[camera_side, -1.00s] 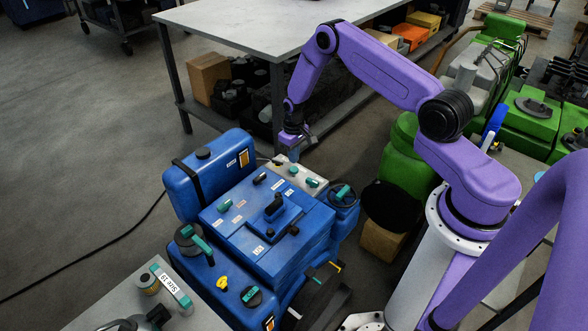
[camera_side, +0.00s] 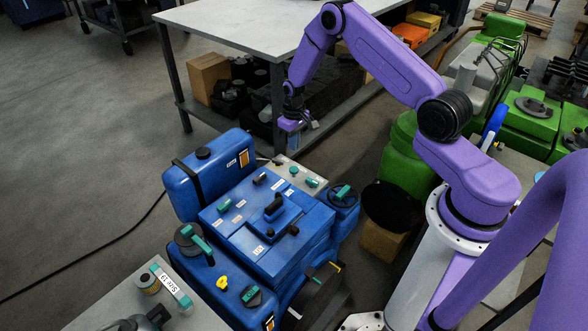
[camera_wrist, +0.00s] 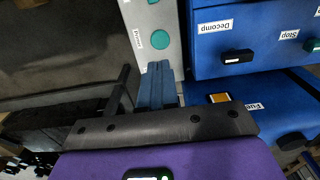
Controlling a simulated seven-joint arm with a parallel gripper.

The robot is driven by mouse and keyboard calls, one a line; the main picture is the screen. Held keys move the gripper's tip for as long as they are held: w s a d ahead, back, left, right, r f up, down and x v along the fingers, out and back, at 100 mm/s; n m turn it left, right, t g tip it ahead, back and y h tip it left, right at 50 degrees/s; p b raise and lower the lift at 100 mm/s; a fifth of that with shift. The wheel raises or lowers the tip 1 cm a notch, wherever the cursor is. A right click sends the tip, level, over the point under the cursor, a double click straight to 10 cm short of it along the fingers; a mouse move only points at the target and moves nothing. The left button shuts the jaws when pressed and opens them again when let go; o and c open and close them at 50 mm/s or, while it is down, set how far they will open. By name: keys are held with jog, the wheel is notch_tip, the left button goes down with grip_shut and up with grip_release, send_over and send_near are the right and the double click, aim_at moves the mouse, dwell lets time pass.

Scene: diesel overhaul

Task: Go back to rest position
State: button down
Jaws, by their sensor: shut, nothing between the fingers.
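My gripper (camera_side: 297,126) hangs above the far end of the blue engine (camera_side: 258,228), raised clear of it and touching nothing. In the wrist view its blue fingers (camera_wrist: 157,82) are together and empty. They point toward a grey panel (camera_wrist: 160,38) with teal buttons, labelled "Preheat" or similar; the label is hard to read. The same grey panel (camera_side: 300,174) lies below my gripper in the side view. The blue box beside it in the wrist view carries labels "Decomp", "Stop" and "Fuel".
A grey workbench (camera_side: 230,30) stands behind, with boxes on its lower shelf. A blue tank (camera_side: 207,172) is at the engine's far left. Green machinery (camera_side: 405,160) stands to the right. A small table (camera_side: 145,305) is front left. Open floor lies at the left.

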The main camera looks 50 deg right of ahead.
jog(key=shift+r, duration=0.8)
jog(key=s+a+r+n, duration=0.3)
jog(key=s+a+r, duration=0.4)
jog(key=a+r, duration=0.2)
jog(key=s+a+r+n, duration=0.3)
jog(key=s+a+r, duration=0.3)
jog(key=a+r, duration=0.35)
jog(key=s+r+n, duration=0.3)
jog(key=s, duration=0.9)
jog(key=s+d+r+n, duration=0.1)
jog(key=s+r+n, duration=0.2)
jog(key=s, duration=0.9)
jog(key=shift+s+r+n, duration=0.15)
jog(key=shift+r+n, duration=0.15)
jog(key=shift+r, duration=0.35)
